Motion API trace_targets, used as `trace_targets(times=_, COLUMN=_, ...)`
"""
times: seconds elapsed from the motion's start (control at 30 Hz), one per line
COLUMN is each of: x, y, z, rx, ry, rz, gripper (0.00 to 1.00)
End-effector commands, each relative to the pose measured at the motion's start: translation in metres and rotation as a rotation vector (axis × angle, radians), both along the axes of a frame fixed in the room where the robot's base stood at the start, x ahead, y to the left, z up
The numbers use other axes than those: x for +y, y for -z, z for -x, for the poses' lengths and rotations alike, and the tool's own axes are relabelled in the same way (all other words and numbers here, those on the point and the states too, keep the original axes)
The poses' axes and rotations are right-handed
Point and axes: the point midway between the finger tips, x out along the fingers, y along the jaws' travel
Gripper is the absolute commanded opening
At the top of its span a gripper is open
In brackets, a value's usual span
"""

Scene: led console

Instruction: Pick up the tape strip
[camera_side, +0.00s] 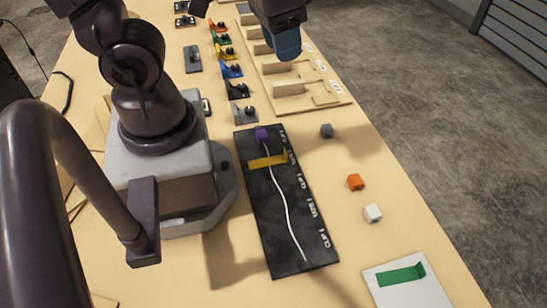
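A green strip (401,275), which looks like tape, lies on a white card (433,293) at the lower right. A yellow strip (267,161), also tape-like, lies across the white cable (283,200) on a black board (262,226). A purple piece (261,135) sits at the cable's far end. My gripper (287,47) is at the top of the view, above the wooden rack and far from both strips. Its end shows as a blue, rounded shape. I cannot tell whether its fingers are apart or whether it holds anything.
A wooden rack (333,104) with upright slats stands at the back. Several coloured clips (231,70) line its left side. The table's right edge runs close to the cubes.

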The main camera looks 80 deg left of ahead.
Motion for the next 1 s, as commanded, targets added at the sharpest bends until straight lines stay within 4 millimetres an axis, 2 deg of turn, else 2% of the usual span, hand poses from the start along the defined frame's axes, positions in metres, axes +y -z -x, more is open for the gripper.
trace_targets(times=0.03, x=-0.001, y=0.020, z=-0.002, rx=0.072, ry=-0.072, rz=0.016, gripper=0.36)
trace_targets(times=0.17, x=0.000, y=0.066, z=-0.006, rx=0.201, ry=-0.358, rz=0.042, gripper=0.36)
trace_targets(times=0.3, x=0.006, y=0.115, z=-0.006, rx=0.284, ry=-0.784, rz=0.035, gripper=0.36)
trace_targets(times=0.4, x=0.011, y=0.134, z=-0.007, rx=0.276, ry=-1.066, rz=0.036, gripper=0.36)
trace_targets(times=0.5, x=0.014, y=0.139, z=-0.014, rx=0.229, ry=-1.280, rz=0.070, gripper=0.36)
trace_targets(times=0.63, x=0.015, y=0.138, z=-0.021, rx=0.189, ry=-1.432, rz=0.110, gripper=0.36)
trace_targets(times=0.77, x=0.015, y=0.144, z=-0.021, rx=0.184, ry=-1.484, rz=0.116, gripper=0.36)
trace_targets(times=1.0, x=0.016, y=0.180, z=-0.020, rx=0.188, ry=-1.486, rz=0.112, gripper=0.36)
